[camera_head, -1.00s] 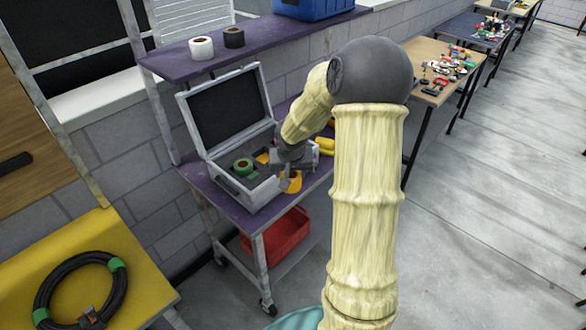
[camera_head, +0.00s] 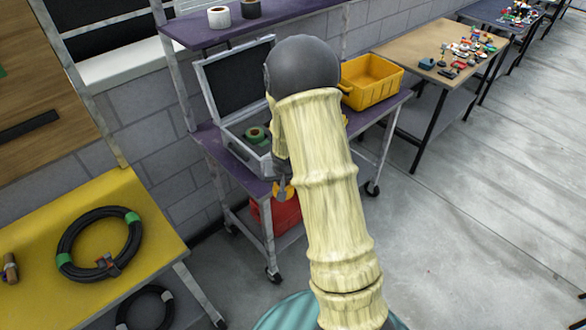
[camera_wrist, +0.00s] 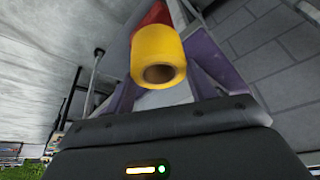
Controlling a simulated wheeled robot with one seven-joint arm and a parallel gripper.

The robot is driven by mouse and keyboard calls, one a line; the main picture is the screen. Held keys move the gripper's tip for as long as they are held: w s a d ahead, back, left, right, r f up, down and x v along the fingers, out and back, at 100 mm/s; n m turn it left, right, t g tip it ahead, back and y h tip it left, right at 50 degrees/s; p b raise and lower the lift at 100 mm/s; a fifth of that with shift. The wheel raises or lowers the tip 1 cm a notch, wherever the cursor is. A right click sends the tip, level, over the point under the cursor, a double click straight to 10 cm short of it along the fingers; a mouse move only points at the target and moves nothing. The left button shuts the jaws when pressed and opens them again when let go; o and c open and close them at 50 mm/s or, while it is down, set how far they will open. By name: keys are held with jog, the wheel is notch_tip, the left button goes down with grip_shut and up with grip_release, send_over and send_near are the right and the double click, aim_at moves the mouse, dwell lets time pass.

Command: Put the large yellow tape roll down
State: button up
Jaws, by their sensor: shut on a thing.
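The large yellow tape roll (camera_wrist: 158,55) fills the upper middle of the wrist view, its round hole facing the camera. It also shows as a small yellow patch (camera_head: 290,191) in the head view. My gripper (camera_head: 284,188) is shut on it and holds it in the air near the front edge of the purple cart, just outside the open case. My arm hides most of the gripper, and the fingers cannot be made out in the wrist view.
The open grey case (camera_head: 236,149) on the purple cart (camera_head: 208,140) holds a green roll (camera_head: 256,135). A yellow bin (camera_head: 372,82) stands right of my arm. A red bin (camera_head: 286,212) is on the lower shelf. A yellow table (camera_head: 160,215) with a black coil (camera_head: 72,228) is at left.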

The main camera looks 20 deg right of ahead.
jog(key=s+a+f+n+y, duration=0.1)
jog(key=a+f+n, duration=0.1)
jog(key=a+f, duration=0.5)
jog(key=shift+n, duration=0.4)
jog(key=shift+a, duration=0.1)
